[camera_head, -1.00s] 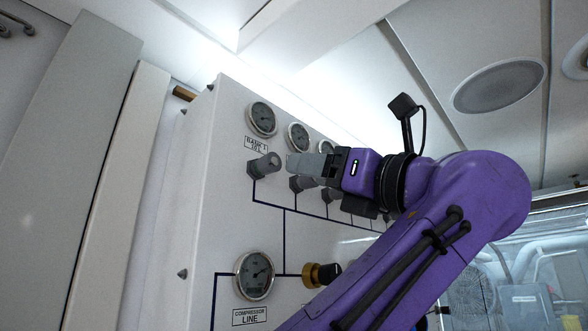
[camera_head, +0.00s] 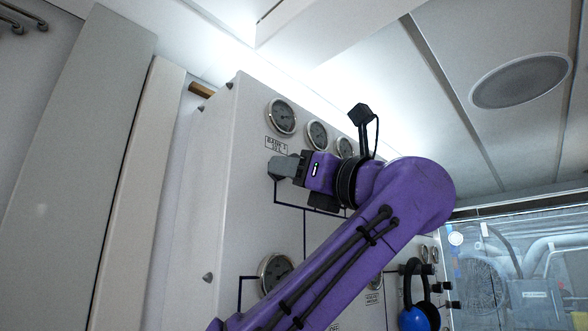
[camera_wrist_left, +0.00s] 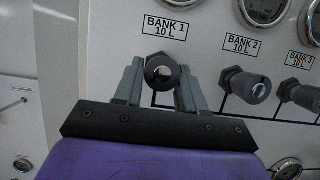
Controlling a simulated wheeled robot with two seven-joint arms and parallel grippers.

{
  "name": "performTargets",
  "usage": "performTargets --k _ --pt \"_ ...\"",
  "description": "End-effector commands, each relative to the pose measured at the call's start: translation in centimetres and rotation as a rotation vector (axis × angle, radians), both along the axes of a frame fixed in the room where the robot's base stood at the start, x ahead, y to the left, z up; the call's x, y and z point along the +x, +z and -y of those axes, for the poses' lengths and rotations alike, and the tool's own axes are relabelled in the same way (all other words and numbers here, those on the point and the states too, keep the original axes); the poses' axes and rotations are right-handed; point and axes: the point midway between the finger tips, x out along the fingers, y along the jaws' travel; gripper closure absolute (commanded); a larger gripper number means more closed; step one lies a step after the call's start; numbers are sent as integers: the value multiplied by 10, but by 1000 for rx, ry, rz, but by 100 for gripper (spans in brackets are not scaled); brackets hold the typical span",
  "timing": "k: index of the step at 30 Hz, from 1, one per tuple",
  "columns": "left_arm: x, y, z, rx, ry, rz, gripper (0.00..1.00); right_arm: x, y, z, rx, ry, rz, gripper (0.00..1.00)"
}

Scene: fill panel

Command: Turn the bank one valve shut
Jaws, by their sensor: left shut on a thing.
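The bank one valve (camera_wrist_left: 162,72) is a dark grey knob under the "BANK 1 10 L" label (camera_wrist_left: 166,27) in the left wrist view. My left gripper (camera_wrist_left: 160,88) has a finger on each side of this knob and is shut on it. In the head view the left gripper (camera_head: 284,167) reaches the panel (camera_head: 235,190) just below the bank one label (camera_head: 276,144), and its fingers hide most of the knob. My right gripper is not in view.
The bank two valve (camera_wrist_left: 247,86) and bank three valve (camera_wrist_left: 298,95) sit close by on the right. Gauges line the panel above, including the bank one gauge (camera_head: 282,117). A blue and black headset (camera_head: 417,300) hangs at lower right.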

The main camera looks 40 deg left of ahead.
Motion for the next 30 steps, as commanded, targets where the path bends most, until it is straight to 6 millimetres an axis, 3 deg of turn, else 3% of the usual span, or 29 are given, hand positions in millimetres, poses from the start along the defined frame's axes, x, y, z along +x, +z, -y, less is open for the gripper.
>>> performTargets --k 20,30 --pt "-2 1 5 17 0 -33 91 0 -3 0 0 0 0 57" --pt "-5 1 5 30 1 -191 91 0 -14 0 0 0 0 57"
